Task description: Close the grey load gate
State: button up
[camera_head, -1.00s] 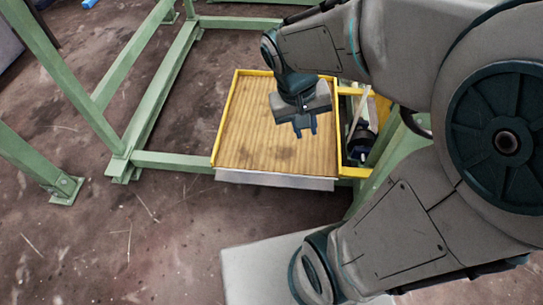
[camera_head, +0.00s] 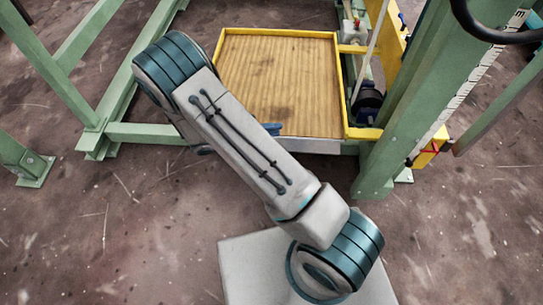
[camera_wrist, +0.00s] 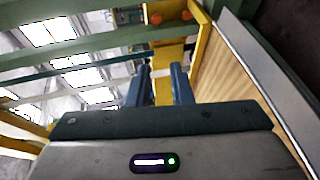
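The grey load gate (camera_head: 318,146) is a thin metal strip along the near edge of the wooden platform (camera_head: 290,75). It appears folded down, below the deck's edge, and my arm hides its left part. In the wrist view a grey strip, seemingly the gate (camera_wrist: 262,80), runs diagonally at the right beside the wood. My gripper (camera_wrist: 158,80) shows two blue fingers with a gap between them and nothing held. In the head view my arm mostly hides the gripper; only a blue fingertip shows near the platform's front edge.
A yellow rim (camera_head: 275,32) borders the platform. A green post (camera_head: 425,100) with a scale and a yellow box (camera_head: 424,156) stands to the right. Green frame beams (camera_head: 150,134) lie to the left. The floor in front is clear.

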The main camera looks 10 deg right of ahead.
jog(key=w+a+f+n+t+y+b, duration=0.1)
jog(key=a+f+n+t+b, duration=0.25)
jog(key=f, duration=0.65)
jog(key=f+n+t+b, duration=0.2)
jog(key=f+t+b, duration=0.35)
jog(key=f, duration=0.45)
jog(key=w+a+f+n+t+y+b, duration=0.1)
jog(key=a+f+n+t+b, duration=0.3)
jog(key=f, duration=0.6)
jog(key=w+d+r+m+t+b, duration=0.1)
jog(key=w+d+r+b, duration=0.1)
jog(key=w+d, duration=0.7)
jog(key=shift+w+d+r+m+t, duration=0.35)
jog(key=shift+d+r, duration=0.1)
jog(key=shift+d, duration=0.35)
jog(key=shift+c, duration=0.3)
grip_shut()
